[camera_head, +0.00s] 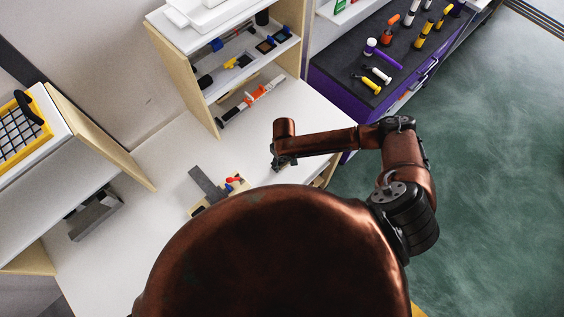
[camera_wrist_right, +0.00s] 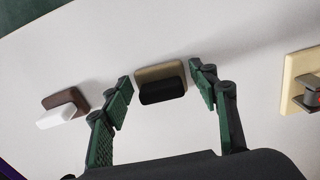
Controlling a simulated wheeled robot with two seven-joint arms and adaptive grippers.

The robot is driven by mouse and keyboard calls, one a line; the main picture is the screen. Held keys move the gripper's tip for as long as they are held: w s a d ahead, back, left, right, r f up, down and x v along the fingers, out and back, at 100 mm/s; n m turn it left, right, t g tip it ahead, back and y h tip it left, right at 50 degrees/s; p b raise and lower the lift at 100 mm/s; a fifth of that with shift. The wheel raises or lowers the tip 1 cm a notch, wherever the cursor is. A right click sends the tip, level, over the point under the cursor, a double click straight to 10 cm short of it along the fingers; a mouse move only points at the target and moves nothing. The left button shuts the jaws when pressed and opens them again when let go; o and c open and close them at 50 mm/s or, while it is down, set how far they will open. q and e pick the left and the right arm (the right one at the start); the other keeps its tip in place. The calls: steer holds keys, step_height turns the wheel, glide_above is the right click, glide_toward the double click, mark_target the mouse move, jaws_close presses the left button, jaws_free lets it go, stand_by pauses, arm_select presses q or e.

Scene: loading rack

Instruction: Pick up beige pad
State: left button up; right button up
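In the right wrist view, a beige pad (camera_wrist_right: 153,72) with a black block on its near side lies on the white table. My right gripper (camera_wrist_right: 161,76) is open, with one finger on either side of the pad. Gaps show between the fingers and the pad, and nothing is held. How high the fingertips are above the table is hard to tell. In the head view my right gripper (camera_head: 283,161) hangs over the white table; the beige pad cannot be made out there. My left gripper is not in view.
In the right wrist view, a brown pad with a white block (camera_wrist_right: 62,112) lies left, and a cream board with a grey fitting (camera_wrist_right: 296,68) lies right. In the head view, a shelf (camera_head: 202,88) stands behind the table. A grey bar (camera_head: 205,184) lies left of the gripper.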

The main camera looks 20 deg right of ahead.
steer(key=c, duration=0.8)
steer(key=shift+r, duration=0.1)
steer(key=shift+c, duration=0.2)
steer(key=shift+r+b, duration=0.3)
steer(key=shift+r, duration=0.25)
steer(key=s+a+r, duration=0.2)
steer(key=s+r, duration=0.9)
steer(key=s, duration=0.2)
steer(key=shift+s+r+b, duration=0.4)
steer(key=shift+b, duration=0.05)
steer(key=shift+a, duration=0.1)
